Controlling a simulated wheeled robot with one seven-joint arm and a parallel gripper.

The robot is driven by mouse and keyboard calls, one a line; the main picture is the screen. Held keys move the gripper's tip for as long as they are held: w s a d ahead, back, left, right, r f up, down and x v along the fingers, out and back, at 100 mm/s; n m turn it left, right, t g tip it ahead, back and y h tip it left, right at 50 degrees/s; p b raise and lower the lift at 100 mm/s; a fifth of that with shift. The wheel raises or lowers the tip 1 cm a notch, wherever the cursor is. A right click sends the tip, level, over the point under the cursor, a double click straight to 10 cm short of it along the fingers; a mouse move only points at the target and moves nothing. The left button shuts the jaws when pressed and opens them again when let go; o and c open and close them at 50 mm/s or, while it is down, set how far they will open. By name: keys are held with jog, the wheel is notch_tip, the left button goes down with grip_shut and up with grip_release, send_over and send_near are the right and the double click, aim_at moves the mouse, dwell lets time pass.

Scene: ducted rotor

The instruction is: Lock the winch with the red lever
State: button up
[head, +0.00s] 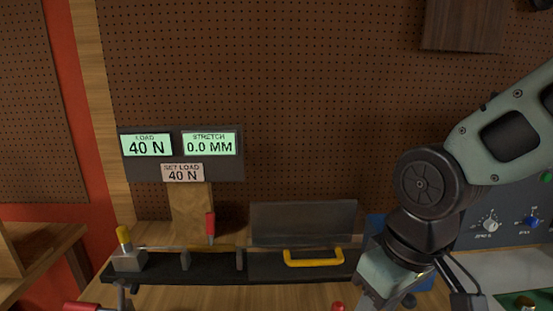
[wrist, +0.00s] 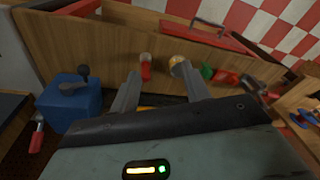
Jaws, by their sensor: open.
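A low black rig (head: 200,268) stands on the bench in the head view. An upright red lever (head: 210,224) rises from its middle, and a yellow-topped post (head: 123,236) is at its left end. Another red handle (head: 80,306) is cut off at the lower left. I cannot make out the winch itself. My gripper (wrist: 157,76) is open in the wrist view, with nothing held. A red piece with a pale top (wrist: 146,68) shows beyond and between its fingers; I cannot tell if it is the lever. In the head view the arm hangs right of the rig.
A clear guard (head: 303,222) and a yellow handle (head: 314,258) are on the rig's right part. A display (head: 180,155) reads load 40 N, stretch 0.0 mm, set load 40 N. A blue box (wrist: 70,104) is left of my fingers in the wrist view.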

jog(key=s+f+n+g, duration=0.1)
jog(key=s+f+n, duration=0.1)
jog(key=s, duration=0.6)
jog(key=shift+s+h, duration=0.3)
jog(key=shift+h, duration=0.1)
